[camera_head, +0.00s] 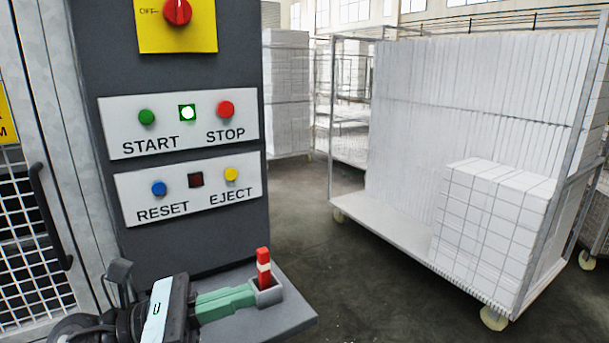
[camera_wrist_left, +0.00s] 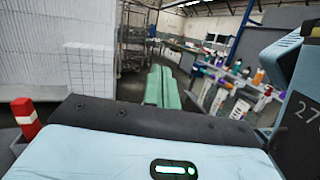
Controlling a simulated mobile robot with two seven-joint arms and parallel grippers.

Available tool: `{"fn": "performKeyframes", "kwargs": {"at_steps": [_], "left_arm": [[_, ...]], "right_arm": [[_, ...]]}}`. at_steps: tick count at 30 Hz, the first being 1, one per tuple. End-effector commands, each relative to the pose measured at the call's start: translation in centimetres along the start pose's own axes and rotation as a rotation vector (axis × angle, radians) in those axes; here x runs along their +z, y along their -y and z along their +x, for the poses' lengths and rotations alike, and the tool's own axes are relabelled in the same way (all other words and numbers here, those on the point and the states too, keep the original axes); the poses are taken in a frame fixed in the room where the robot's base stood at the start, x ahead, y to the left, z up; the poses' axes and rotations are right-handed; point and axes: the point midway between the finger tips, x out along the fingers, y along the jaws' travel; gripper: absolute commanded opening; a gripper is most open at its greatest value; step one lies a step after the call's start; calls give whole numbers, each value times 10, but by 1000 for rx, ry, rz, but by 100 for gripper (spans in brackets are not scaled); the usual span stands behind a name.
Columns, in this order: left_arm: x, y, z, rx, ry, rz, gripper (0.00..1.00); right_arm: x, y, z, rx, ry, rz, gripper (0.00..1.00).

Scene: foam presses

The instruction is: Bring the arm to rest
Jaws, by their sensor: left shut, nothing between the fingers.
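My left gripper (camera_head: 254,293) comes in at the lower left of the head view, low in front of the control panel. Its green fingers are shut with nothing between them. The fingers also show in the left wrist view (camera_wrist_left: 162,86), pointing out over the room. Beside the fingertips in the head view, a red object with a white band (camera_head: 263,268) stands upright in a small grey holder (camera_head: 270,294) on a grey shelf (camera_head: 295,315). The red object also shows at the left edge of the left wrist view (camera_wrist_left: 27,117). My right gripper is in neither view.
The dark panel holds a START/STOP plate (camera_head: 180,122) with a lit green lamp, a RESET/EJECT plate (camera_head: 190,186) and a red rotary switch (camera_head: 177,12). A wheeled cart (camera_head: 385,222) with white foam blocks (camera_head: 490,215) stands at right. Open floor (camera_head: 345,290) lies between.

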Motion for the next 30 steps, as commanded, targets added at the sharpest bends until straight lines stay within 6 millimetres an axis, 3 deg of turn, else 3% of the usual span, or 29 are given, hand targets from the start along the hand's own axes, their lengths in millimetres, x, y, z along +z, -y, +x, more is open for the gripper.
{"fn": "performKeyframes", "kwargs": {"at_steps": [8, 12, 16, 20, 23, 27, 29, 30], "left_arm": [[-67, -16, -34, 251, 324, -836, 0], [-120, -20, -66, 406, 500, -1244, 0], [-180, -9, -103, 570, 681, -1608, 0], [-246, 20, -144, 758, 889, -1947, 0], [-292, 54, -174, 906, 1060, -2169, 0], [-348, 114, -213, 1115, 1315, -2417, 0], [-366, 141, -227, 1198, 1422, -2493, 0], [-376, 158, -234, -1208, -1440, 2452, 0]], "right_arm": [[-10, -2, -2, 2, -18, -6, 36], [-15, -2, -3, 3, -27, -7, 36], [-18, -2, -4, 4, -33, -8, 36], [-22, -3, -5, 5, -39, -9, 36], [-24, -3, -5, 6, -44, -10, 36], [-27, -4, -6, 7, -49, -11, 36], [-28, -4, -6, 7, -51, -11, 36], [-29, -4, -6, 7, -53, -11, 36]]}}
